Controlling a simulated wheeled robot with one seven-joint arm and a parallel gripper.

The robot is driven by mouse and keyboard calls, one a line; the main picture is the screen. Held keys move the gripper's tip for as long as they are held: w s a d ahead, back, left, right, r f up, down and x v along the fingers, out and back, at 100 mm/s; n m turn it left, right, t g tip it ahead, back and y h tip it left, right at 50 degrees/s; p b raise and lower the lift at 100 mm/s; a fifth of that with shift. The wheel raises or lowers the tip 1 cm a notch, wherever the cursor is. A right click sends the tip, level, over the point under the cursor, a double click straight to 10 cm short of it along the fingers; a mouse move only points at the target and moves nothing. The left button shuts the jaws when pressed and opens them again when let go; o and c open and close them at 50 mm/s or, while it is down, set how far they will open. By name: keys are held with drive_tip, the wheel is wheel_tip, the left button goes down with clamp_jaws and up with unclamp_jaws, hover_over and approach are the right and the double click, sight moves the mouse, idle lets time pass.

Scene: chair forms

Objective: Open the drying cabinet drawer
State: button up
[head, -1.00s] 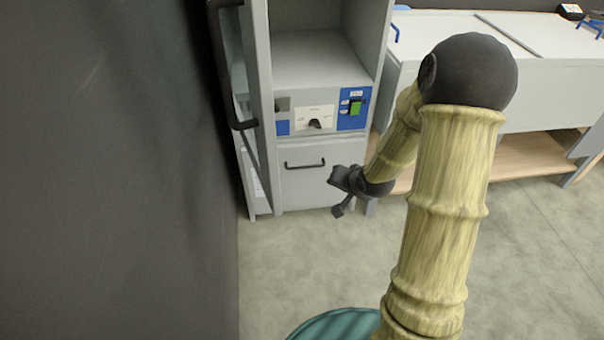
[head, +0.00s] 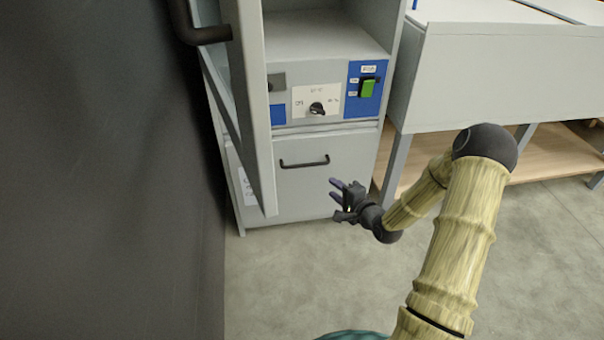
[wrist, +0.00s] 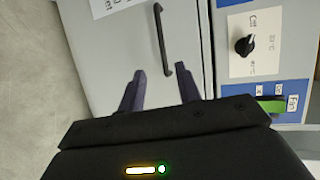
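The drying cabinet (head: 388,75) stands ahead with its tall door (head: 252,100) swung open on the left. Its grey lower drawer (head: 330,190) is shut and has a black bar handle (head: 305,163). In the wrist view the drawer front (wrist: 115,55) and the handle (wrist: 163,40) lie just beyond my fingers. My gripper (head: 334,188) is at the right of the drawer, lower than the handle and in front of the drawer face. In the wrist view my gripper (wrist: 160,85) has its two dark fingers apart with nothing between them. The handle's near end lies between and beyond the fingertips; I see no contact.
Above the drawer is a control panel with a black knob (head: 317,108) and a green switch (head: 368,88). A dark wall (head: 90,170) stands close on the left. A grey bench (head: 490,75) with a wooden shelf stands right. The floor in front is clear.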

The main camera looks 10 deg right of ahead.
sight(306, 166)
drive_tip(key=b+x, duration=0.8)
drive_tip(key=x, duration=1)
drive_tip(key=shift+d, duration=0.2)
clamp_jaws()
